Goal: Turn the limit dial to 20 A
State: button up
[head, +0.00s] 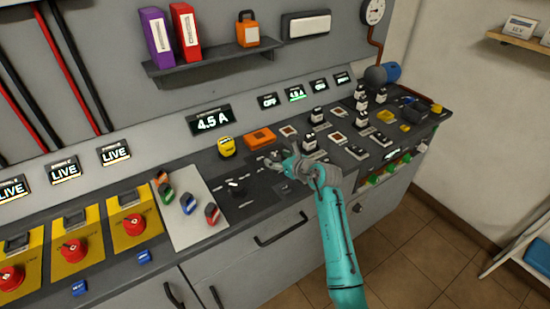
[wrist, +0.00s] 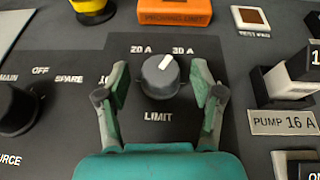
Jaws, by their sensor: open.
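The limit dial (wrist: 158,82) is a round dark grey knob above the word LIMIT in the wrist view. Its white pointer mark tilts up and to the right, toward the 30 A label (wrist: 183,50). The 20 A label (wrist: 141,49) is at the upper left of the knob, and a label beginning with 10 is partly hidden behind the left finger. My gripper (wrist: 160,72) is open, with one finger on each side of the knob and visible gaps between. In the head view my gripper (head: 284,163) is low over the panel and largely hides the dial.
Another dark knob (wrist: 16,108), with OFF and SPARE labels, is to the left. An orange box (wrist: 174,12) and a yellow button (head: 227,146) stand behind the dial. Black-and-white switches (head: 310,143) are at the right. A display (head: 211,122) reads 4.5 A.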

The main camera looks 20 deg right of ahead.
jog(key=shift+x, duration=1.1)
jog(key=c, duration=1.2)
jog(key=shift+o, duration=0.2)
